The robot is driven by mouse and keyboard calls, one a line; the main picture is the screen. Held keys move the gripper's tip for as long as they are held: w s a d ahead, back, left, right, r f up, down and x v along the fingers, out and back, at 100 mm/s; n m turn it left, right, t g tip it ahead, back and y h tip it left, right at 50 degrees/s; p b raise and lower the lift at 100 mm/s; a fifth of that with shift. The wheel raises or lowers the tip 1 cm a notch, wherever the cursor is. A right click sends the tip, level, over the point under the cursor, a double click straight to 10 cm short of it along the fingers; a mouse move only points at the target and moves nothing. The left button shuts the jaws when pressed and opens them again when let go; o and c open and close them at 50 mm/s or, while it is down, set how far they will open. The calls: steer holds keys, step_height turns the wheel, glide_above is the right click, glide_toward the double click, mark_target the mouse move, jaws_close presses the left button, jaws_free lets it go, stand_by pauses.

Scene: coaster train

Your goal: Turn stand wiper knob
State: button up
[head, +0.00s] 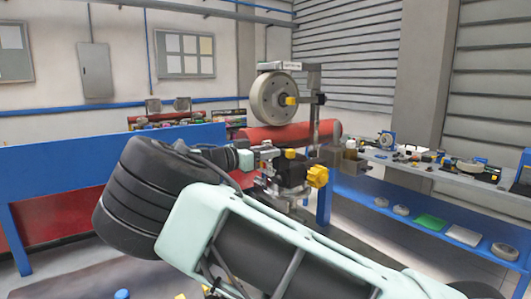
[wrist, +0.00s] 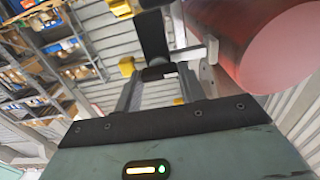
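The stand (head: 316,105) rises in the middle of the head view, with a large grey wheel (head: 268,100) near its top. A yellow knob (head: 291,101) sits at the wheel's hub. Lower down are a big yellow knob (head: 317,176) and a small yellow knob (head: 290,153) on a dark block. I cannot tell which one is the wiper knob. My gripper (head: 262,157) is beside this lower block, largely hidden among its parts. In the wrist view, my gripper (wrist: 160,78) has its fingers around or just below a dark part; contact is unclear. Yellow pieces (wrist: 127,66) show beside it.
A red cylinder (head: 290,136) lies behind the stand; it looms close at upper right in the wrist view (wrist: 285,55). A blue barrier (head: 75,178) is at left. A workbench (head: 420,168) with small parts is at right, with a green tray (head: 431,222) below.

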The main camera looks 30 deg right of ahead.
steer(key=shift+n, duration=0.3)
steer(key=shift+w+f+n+b, duration=0.15)
steer(key=shift+n+b, duration=0.25)
steer(key=shift+n, duration=3.95)
steer(key=shift+w+n+b, duration=0.1)
steer(key=shift+n+b, duration=0.25)
steer(key=shift+n, duration=4)
steer(key=o, duration=1)
steer(key=shift+a+f, duration=0.1)
